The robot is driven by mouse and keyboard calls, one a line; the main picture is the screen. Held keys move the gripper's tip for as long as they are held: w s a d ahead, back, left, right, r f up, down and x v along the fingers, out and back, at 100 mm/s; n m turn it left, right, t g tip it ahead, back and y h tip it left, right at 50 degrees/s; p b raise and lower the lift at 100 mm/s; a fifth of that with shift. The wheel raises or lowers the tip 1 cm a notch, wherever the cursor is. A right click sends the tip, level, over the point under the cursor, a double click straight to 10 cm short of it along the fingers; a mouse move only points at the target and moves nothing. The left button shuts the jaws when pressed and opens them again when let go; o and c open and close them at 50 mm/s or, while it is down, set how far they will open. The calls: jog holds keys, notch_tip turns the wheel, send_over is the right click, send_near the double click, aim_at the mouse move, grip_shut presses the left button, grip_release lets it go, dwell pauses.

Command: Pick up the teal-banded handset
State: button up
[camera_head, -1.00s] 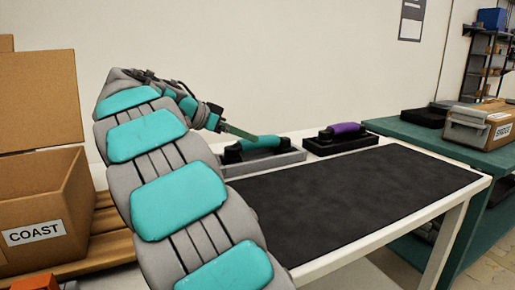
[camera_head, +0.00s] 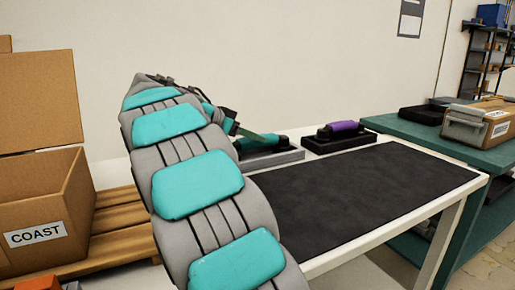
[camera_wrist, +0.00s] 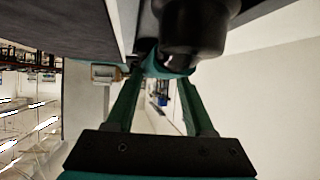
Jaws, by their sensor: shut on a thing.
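The teal-banded handset (camera_head: 272,141) is at the grey cradle (camera_head: 288,157) at the back left of the table, its left part hidden behind my arm. In the wrist view its black end (camera_wrist: 194,30) and teal band (camera_wrist: 163,68) fill the top middle. My gripper (camera_head: 258,138) has its green fingers at the teal band, shut on the handset. In the wrist view my gripper (camera_wrist: 165,72) reaches the band with both fingers. I cannot tell whether the handset is lifted clear of the cradle.
A purple-banded handset (camera_head: 342,126) rests in a black cradle (camera_head: 340,146) to the right. The dark mat (camera_head: 350,200) is clear. An open COAST box (camera_head: 38,215) stands at left.

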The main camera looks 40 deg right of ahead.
grip_shut()
dwell(0.4)
